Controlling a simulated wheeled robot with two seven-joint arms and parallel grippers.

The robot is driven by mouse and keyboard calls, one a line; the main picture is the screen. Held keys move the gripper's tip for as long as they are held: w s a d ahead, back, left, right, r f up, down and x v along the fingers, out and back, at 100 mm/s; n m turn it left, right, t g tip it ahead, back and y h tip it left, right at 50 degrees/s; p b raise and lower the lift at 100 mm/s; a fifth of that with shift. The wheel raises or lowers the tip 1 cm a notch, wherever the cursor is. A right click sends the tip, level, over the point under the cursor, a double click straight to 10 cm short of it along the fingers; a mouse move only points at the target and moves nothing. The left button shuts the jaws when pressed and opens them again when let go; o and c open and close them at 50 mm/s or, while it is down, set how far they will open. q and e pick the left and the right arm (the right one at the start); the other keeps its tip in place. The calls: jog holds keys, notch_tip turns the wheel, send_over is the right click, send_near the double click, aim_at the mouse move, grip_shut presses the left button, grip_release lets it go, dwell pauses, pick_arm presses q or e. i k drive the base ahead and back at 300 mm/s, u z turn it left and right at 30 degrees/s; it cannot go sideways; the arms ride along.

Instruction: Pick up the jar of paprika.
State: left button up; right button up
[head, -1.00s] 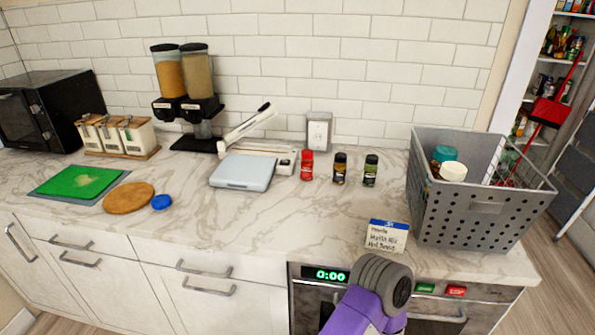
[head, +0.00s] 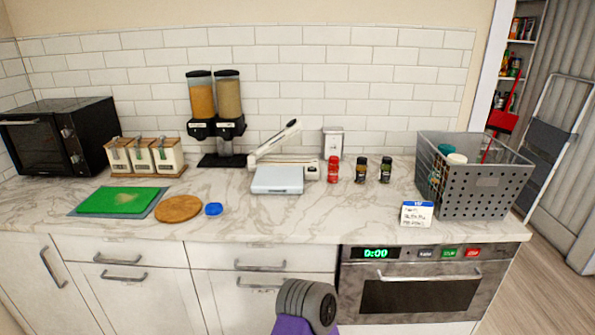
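Three small spice jars stand upright in a row on the counter near the back wall. The red jar with a red lid (head: 333,169) is the leftmost and looks like the paprika, though its label is too small to read. A dark jar with a brownish label (head: 361,171) stands to its right, and a dark jar with a greenish label (head: 385,171) is beyond that. No gripper is on any of them. A grey and purple part of my arm shows at the bottom edge, in front of the counter. Neither of my grippers is visible.
A white scale (head: 278,180) sits left of the red jar. The counter (head: 330,215) in front of the jars is clear. An oven (head: 410,290) is below.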

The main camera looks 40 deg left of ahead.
aim_at(332, 174)
jog(key=u, duration=1.8)
